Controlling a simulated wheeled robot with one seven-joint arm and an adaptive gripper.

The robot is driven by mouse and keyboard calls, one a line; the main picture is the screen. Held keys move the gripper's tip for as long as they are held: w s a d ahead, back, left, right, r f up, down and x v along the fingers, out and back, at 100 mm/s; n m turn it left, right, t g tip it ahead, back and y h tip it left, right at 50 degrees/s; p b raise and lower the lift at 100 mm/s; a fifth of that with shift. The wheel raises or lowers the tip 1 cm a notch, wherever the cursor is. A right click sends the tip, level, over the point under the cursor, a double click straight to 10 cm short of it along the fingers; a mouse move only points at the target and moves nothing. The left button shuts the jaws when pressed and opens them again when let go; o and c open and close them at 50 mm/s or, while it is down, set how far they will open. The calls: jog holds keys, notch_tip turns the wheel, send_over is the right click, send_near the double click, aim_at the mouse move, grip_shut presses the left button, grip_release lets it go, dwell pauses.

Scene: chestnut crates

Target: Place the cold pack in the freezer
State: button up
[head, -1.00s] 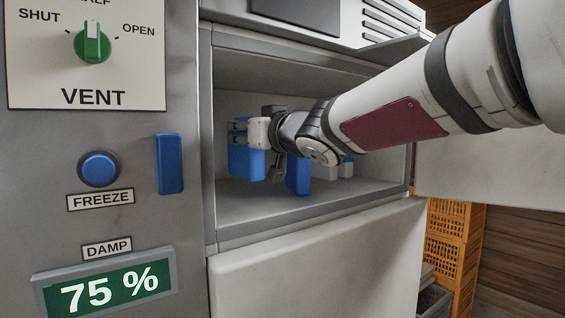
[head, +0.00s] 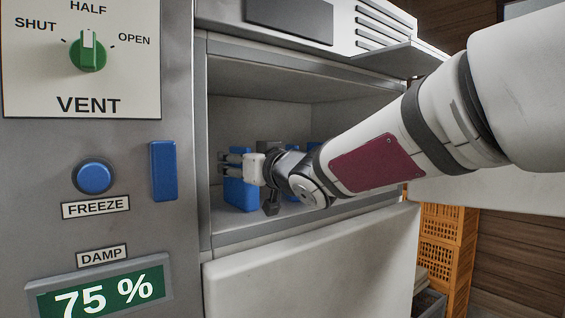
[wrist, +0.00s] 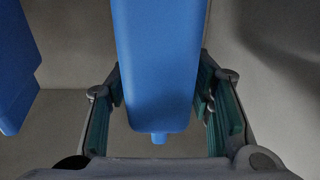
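The cold pack (head: 241,195) is a blue slab inside the open freezer compartment, near its left side. It shows largest in the wrist view (wrist: 160,60), with a small tab at its lower end. My gripper (head: 236,163) reaches into the compartment from the right. In the wrist view its two teal-padded fingers (wrist: 163,100) lie on either side of the pack, close along its edges, and look shut on it.
Another blue pack (wrist: 12,65) stands left in the wrist view; more blue (head: 315,155) shows behind my arm. The compartment's wall (head: 203,150) is close on the left. A blue FREEZE button (head: 94,177) and VENT dial (head: 88,50) are on the panel. Orange crates (head: 445,240) stand right.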

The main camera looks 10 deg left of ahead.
jog(key=shift+r, duration=0.1)
jog(key=shift+r, duration=0.1)
jog(key=v, duration=1.2)
jog(key=shift+d+b, duration=0.15)
jog(key=shift+b, duration=0.25)
jog(key=s+d+f+m+t+h, duration=0.1)
jog(key=d+f+m+h, duration=0.2)
jog(key=d, duration=0.5)
jog(key=d+f+m+h, duration=0.2)
jog(key=d+h, duration=0.3)
jog(key=d, duration=0.2)
jog(key=s+d+f+m+t+h, duration=0.1)
jog(key=d+f+m+h, duration=0.15)
jog(key=d, duration=0.55)
jog(key=s+d+f+m+g+h, duration=0.1)
jog(key=s+d+f+g, duration=0.3)
jog(key=s+f, duration=0.3)
jog(key=s+d+f+m+g+h, duration=0.1)
jog(key=s+d+f+g, duration=0.3)
jog(key=s+f, duration=0.4)
jog(key=s+d+h, duration=0.1)
jog(key=s, duration=0.4)
jog(key=shift+f, duration=0.1)
